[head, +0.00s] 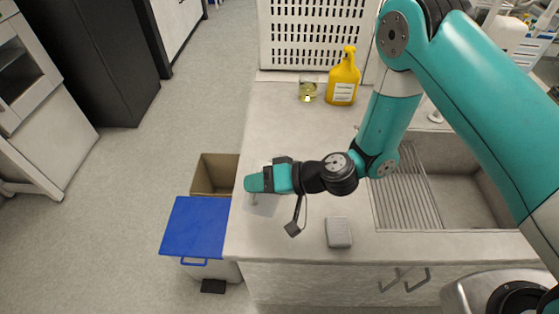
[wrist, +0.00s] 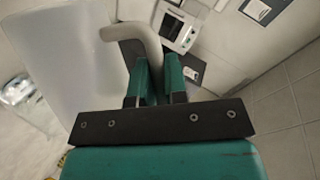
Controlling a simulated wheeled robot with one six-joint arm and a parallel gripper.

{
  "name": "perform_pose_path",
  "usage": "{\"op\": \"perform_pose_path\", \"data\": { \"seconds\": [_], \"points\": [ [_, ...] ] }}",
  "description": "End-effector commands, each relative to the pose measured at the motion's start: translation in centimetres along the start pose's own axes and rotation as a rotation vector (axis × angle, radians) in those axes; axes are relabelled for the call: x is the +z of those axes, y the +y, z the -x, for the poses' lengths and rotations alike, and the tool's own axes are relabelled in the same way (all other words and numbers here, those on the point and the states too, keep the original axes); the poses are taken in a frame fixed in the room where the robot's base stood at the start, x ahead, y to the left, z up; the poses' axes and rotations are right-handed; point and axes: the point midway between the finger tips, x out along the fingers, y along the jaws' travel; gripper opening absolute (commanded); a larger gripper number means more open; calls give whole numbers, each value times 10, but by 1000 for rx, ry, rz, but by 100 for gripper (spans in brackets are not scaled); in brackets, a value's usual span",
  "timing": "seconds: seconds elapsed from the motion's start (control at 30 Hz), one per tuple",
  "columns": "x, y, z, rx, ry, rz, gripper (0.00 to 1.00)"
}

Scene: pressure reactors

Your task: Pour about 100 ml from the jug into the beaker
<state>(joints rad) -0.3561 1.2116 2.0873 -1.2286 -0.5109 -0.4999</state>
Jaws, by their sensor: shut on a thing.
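My gripper (head: 262,182) is over the counter's left edge in the head view. In the wrist view its two teal fingers (wrist: 156,78) are shut on the pale curved handle (wrist: 144,38) of the jug. The jug's whitish, translucent body (wrist: 75,50) fills the upper left there. In the head view only part of the jug (head: 262,207) shows below the gripper, and its content cannot be made out. The beaker (head: 307,92), clear glass with yellowish liquid low in it, stands at the back of the counter, apart from the jug.
A yellow bottle (head: 343,82) stands right of the beaker, before a white crate (head: 318,35). A grey block (head: 338,232) lies near the front edge. The sink (head: 455,185) is at right. A bin with a blue lid (head: 195,226) stands left. The counter between gripper and beaker is clear.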

Motion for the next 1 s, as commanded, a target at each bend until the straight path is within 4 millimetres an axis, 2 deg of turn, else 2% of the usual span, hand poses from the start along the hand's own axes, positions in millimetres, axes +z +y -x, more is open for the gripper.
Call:
{"op": "perform_pose_path", "data": {
  "seconds": [1.0],
  "points": [
    [-7,-2,4,-21,-9,-47,0]
  ]
}}
